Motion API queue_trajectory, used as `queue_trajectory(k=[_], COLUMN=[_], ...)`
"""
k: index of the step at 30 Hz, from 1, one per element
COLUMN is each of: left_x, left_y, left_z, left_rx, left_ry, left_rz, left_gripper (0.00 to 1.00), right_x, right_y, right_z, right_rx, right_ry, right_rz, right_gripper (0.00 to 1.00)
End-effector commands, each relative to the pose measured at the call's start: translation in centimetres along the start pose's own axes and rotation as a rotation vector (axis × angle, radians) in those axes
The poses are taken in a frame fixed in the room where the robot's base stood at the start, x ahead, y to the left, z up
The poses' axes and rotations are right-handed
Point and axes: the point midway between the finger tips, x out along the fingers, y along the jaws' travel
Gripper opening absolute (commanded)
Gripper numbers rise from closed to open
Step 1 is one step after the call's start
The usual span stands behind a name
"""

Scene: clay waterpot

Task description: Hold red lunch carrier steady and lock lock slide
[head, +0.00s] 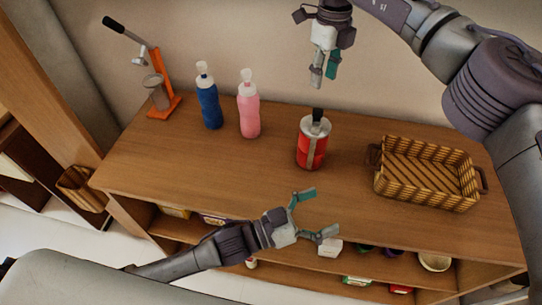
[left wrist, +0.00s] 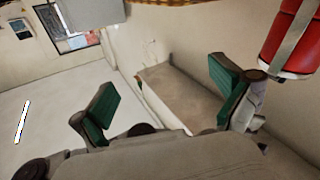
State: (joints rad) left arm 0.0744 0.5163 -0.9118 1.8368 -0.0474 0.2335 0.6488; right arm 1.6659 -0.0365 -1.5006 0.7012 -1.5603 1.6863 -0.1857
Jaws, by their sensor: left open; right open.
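The red lunch carrier (head: 312,146) stands upright on the wooden counter, with a silver lid, a metal strap down its side and a black handle on top. Part of it shows at the upper right of the left wrist view (left wrist: 291,40). The lock slide is too small to make out. My left gripper (head: 315,214) is open and empty in front of the carrier, near the counter's front edge; its green-padded fingers show in the left wrist view (left wrist: 166,100). My right gripper (head: 324,75) is open and empty, above and behind the carrier. Neither gripper touches it.
A wicker basket (head: 426,197) stands to the right on the counter (head: 200,160). A pink bottle (head: 249,115), a blue bottle (head: 210,106) and an orange press (head: 165,104) stand to the left. Shelves with several items are below. Counter around the carrier is clear.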

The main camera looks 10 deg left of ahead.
Motion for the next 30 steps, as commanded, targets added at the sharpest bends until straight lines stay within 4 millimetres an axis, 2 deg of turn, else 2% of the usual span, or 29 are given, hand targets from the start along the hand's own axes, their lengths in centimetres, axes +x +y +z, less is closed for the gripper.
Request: queue_trajectory(k=[1, 3, 6, 10, 13, 17, 20, 30], left_x=[-0.7, -1.7, -3.0, -4.5, -5.1, -4.9, -3.8, 2.5], left_y=[-2.9, -6.5, -10.8, -14.5, -16.0, -16.9, -17.2, -18.8], left_z=[-0.4, -1.1, -2.3, -3.6, -4.2, -4.6, -4.6, -4.3], left_rx=[0.044, 0.098, 0.159, 0.211, 0.234, 0.243, 0.245, 0.244], left_ry=[-0.016, -0.035, -0.055, -0.072, -0.078, -0.080, -0.078, -0.078], left_rz=[-0.041, -0.092, -0.157, -0.218, -0.244, -0.257, -0.257, -0.256], left_gripper=[1.00, 1.00, 1.00, 1.00, 1.00, 1.00, 1.00, 1.00], right_x=[0.0, 0.0, 0.0, 0.0, 0.0, 0.0, 0.0, 0.0], right_y=[0.0, 0.0, 0.0, 0.0, 0.0, 0.0, 0.0, 0.0], right_z=[0.0, 0.0, 0.0, 0.0, 0.0, 0.0, 0.0, 0.0], right_rx=[0.000, 0.000, 0.000, 0.000, 0.000, 0.000, 0.000, 0.000], right_ry=[0.000, 0.000, 0.000, 0.000, 0.000, 0.000, 0.000, 0.000], right_rz=[0.000, 0.000, 0.000, 0.000, 0.000, 0.000, 0.000, 0.000], right_gripper=[0.42, 0.42, 0.42, 0.42, 0.42, 0.42, 0.42, 0.42])
